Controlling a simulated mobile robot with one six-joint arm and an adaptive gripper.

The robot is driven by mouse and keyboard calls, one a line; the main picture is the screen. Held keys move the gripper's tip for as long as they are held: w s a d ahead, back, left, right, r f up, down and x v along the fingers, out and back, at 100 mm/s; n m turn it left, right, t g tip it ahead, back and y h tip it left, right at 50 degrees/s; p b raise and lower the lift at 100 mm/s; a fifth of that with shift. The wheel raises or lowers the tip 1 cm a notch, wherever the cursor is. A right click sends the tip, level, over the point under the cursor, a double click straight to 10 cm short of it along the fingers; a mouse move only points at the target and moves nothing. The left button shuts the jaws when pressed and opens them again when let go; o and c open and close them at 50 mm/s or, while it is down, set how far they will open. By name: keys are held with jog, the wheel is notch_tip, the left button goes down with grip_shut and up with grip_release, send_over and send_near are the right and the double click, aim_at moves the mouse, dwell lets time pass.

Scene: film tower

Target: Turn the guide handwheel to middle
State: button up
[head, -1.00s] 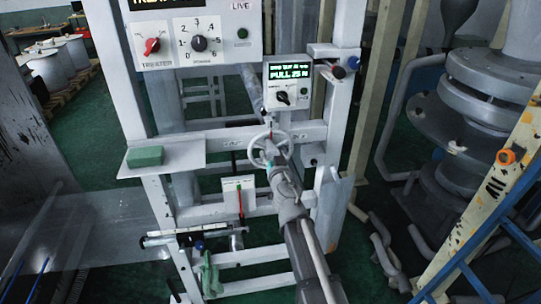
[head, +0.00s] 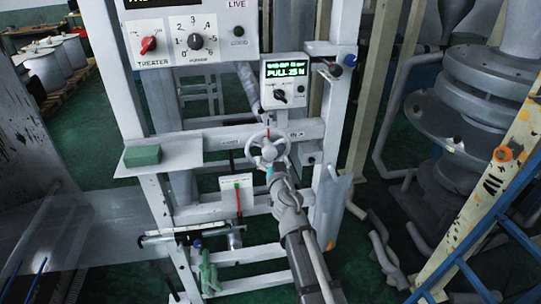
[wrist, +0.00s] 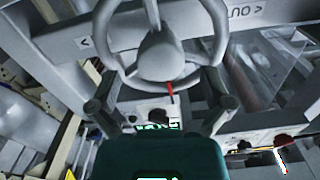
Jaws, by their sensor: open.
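The guide handwheel (head: 267,147) is a pale grey spoked wheel on the white frame's crossbar. In the wrist view its round hub (wrist: 165,56) and rim fill the top middle. A red pointer (wrist: 170,92) shows just past the rim, near the middle between two arrow labels on the crossbar. My gripper (head: 273,172) is at the wheel's lower side in the head view. In the wrist view my gripper (wrist: 160,100) has its fingers wide apart, one on each side of the rim's near part. I cannot tell whether they touch it.
A display box (head: 286,80) reading "PULL" stands above right of the wheel. A control panel (head: 190,40) with knobs is above left. A green block (head: 142,155) lies on a shelf (head: 185,149) at left. A yellow ladder rail (head: 490,185) and machinery stand at right.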

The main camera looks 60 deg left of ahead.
jog(key=v, duration=0.8)
jog(key=shift+d, duration=0.35)
jog(key=w+d+f+m+t+h, duration=0.2)
jog(key=w+d+m+t+h, duration=0.25)
jog(key=w+d, duration=0.8)
jog(key=w+d+f+m+t+h, duration=0.35)
jog(key=w+d+h, duration=0.4)
jog(key=w, duration=0.75)
jog(key=w+d+f+m+g+h, duration=0.1)
jog(key=w+d+h, duration=0.15)
jog(key=d, duration=0.45)
jog(key=w+d+f+m+h, duration=0.1)
jog(key=w+d+f, duration=0.15)
jog(key=d, duration=0.45)
jog(key=w+d+f+m+g+h, duration=0.1)
jog(key=d, duration=0.5)
jog(key=w+d+f+m+g+h, duration=0.1)
jog(key=w+d+f+h, duration=0.1)
jog(key=d, duration=0.4)
jog(key=s+d+f+g, duration=0.2)
jog(key=s+d+g, duration=0.1)
jog(key=d, duration=0.5)
jog(key=s+d+f+g+y, duration=0.1)
jog(key=s+d+g, duration=0.3)
jog(key=d, duration=0.5)
jog(key=s+d+f+g, duration=0.3)
jog(key=d, duration=0.5)
jog(key=shift+s+d+f+m+g, duration=0.2)
jog(key=shift+s+f+m+g, duration=0.1)
jog(key=shift+s+m, duration=0.1)
